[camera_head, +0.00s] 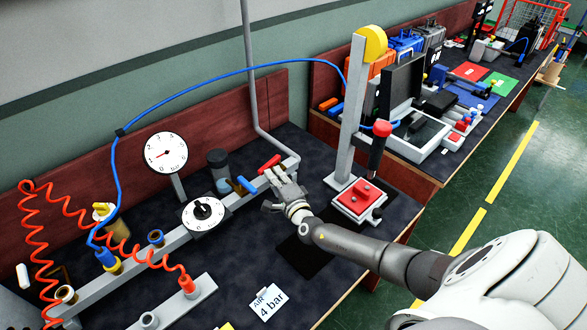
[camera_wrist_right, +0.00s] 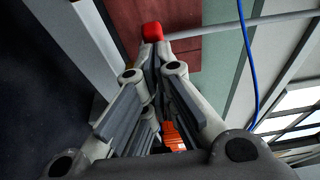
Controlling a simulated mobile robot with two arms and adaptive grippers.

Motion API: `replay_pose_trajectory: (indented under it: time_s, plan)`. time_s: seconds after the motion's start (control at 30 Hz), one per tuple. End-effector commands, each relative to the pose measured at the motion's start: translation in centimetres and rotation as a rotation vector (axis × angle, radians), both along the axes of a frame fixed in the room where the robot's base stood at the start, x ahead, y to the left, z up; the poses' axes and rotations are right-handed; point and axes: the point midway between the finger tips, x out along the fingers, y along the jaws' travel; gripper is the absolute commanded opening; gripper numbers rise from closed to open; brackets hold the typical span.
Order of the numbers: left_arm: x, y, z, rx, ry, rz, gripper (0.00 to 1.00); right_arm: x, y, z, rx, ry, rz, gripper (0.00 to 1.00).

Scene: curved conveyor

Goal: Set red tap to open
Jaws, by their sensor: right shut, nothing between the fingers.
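The red tap (camera_head: 269,163) is a short red handle on the grey pipe at the back of the dark bench, in the middle of the head view. It lies at a slant to the pipe. My right gripper (camera_head: 273,177) is shut and empty, with its fingertips right beside the handle. In the right wrist view the red tap (camera_wrist_right: 152,32) shows just beyond the closed fingertips (camera_wrist_right: 150,58). I cannot tell whether they touch. My left gripper is not in view.
A blue tap (camera_head: 248,185) sits on the same pipe to the left. Also near are a dial (camera_head: 203,213), a gauge (camera_head: 165,152), a grey post (camera_head: 349,115) and a red box with a lever (camera_head: 358,197). A blue hose (camera_head: 235,73) arches above.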

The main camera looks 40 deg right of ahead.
Motion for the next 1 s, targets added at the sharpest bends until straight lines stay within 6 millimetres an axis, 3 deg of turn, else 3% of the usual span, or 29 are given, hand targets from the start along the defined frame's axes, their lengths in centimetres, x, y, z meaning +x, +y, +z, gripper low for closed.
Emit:
replay_pose_trajectory:
  time_s: [0.4,1.0]
  plan:
    - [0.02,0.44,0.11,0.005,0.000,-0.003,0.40,0.66,0.77,0.06,0.001,-0.001,0.001,0.00]
    - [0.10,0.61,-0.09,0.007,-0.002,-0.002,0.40,0.70,0.38,-0.04,0.000,0.000,0.001,0.00]
